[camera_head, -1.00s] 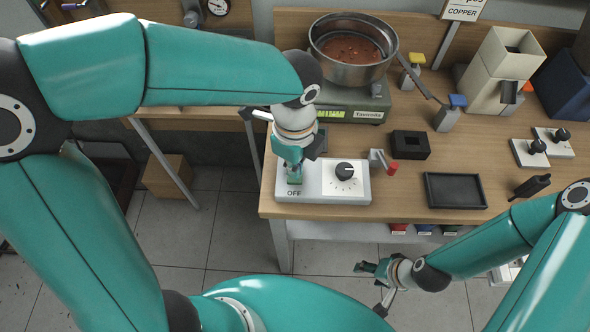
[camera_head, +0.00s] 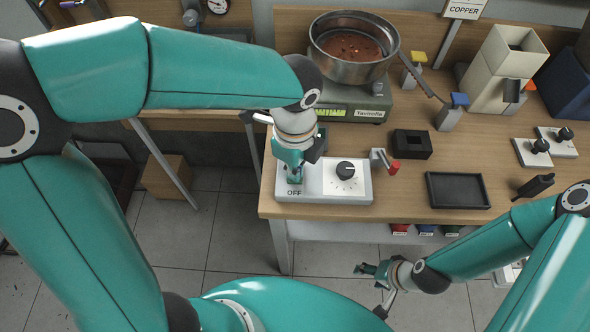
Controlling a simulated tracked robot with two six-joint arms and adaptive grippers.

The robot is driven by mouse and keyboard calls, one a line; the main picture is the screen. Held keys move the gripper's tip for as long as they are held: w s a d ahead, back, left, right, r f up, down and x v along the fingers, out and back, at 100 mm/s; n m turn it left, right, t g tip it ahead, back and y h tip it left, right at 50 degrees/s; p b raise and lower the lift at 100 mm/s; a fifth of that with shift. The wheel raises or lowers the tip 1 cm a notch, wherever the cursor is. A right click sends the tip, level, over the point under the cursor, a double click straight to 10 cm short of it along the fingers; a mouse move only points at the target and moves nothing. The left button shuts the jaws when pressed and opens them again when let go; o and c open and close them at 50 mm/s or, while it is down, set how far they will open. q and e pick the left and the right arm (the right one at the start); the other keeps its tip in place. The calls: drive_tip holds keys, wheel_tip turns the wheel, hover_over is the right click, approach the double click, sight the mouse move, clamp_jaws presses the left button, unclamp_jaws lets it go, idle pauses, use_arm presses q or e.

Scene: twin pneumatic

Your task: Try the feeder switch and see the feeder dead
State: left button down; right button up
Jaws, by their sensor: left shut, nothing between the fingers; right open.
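The feeder's control box (camera_head: 316,194) is a pale box at the front left corner of the bench, with a black dial (camera_head: 346,170) and an "OFF" label. My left gripper (camera_head: 294,180) is shut and empty, pointing down at the box's left part just above the label. It hides the switch, so I cannot tell the switch's position or whether the fingertips touch it. The feeder, a metal bowl (camera_head: 364,73) with copper-coloured bits inside, sits on a grey-green base (camera_head: 340,113) with a lit green display. My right gripper (camera_head: 373,288) is open in front of the bench, below its top.
A black square holder (camera_head: 411,145), a small red-tipped lever (camera_head: 393,168) and an empty black tray (camera_head: 458,203) lie right of the box. A cream hopper (camera_head: 485,88) and two joystick-like knobs on plates (camera_head: 533,152) stand further right.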

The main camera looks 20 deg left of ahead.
use_arm(q)
drive_tip(key=shift+f+b, duration=0.35)
drive_tip(key=shift+f, duration=0.15)
drive_tip(key=shift+r, duration=0.1)
wheel_tip(320, 180, up, 7)
drive_tip(key=p, duration=0.6)
idle(0.3)
idle(0.4)
